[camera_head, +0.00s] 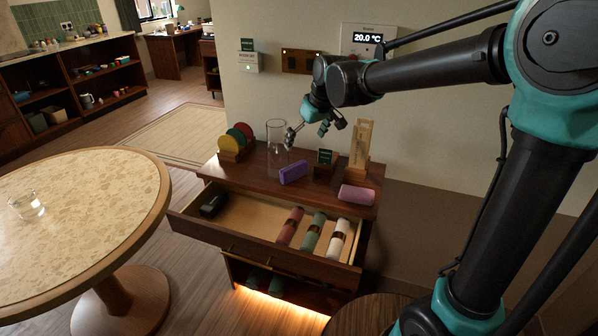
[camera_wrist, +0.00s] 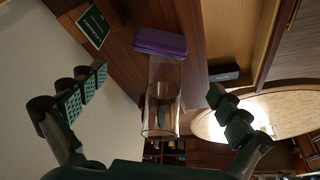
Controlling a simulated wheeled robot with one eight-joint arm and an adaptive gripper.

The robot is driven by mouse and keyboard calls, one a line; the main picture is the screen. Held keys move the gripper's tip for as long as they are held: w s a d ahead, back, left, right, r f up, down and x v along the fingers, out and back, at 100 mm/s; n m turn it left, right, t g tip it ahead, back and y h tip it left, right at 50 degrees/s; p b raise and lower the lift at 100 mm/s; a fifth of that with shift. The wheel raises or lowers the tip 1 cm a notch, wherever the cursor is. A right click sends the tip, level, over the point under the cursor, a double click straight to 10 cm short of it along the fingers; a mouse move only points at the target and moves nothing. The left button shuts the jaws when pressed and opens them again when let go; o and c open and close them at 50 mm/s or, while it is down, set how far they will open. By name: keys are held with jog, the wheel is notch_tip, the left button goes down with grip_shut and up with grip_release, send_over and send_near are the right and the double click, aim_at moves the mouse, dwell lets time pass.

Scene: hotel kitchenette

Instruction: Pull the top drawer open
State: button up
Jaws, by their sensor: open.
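The top drawer (camera_head: 250,243) of the dark wooden cabinet stands pulled out toward the front. Its pale interior shows, with rolled cloths in red, green and white on the right and a small black object (camera_head: 213,204) at the left. My gripper (camera_head: 307,132) is above the cabinet top, behind the drawer and apart from it. Its fingers are spread and empty. In the wrist view my gripper (camera_wrist: 158,84) has its fingers to either side of a clear glass cylinder (camera_wrist: 162,98), without visible contact. That glass (camera_head: 277,150) stands upright on the cabinet top.
On the cabinet top (camera_head: 255,180) are a purple case (camera_head: 293,172), a pink case (camera_head: 357,195), coloured discs in a rack (camera_head: 236,140), a small green sign (camera_head: 325,158) and a wooden holder (camera_head: 360,150). A round table (camera_head: 85,205) stands at the left.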

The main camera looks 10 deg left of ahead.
aim_at(295, 166)
jog(key=x, duration=1.3)
jog(key=shift+f, duration=0.2)
jog(key=c, duration=0.9)
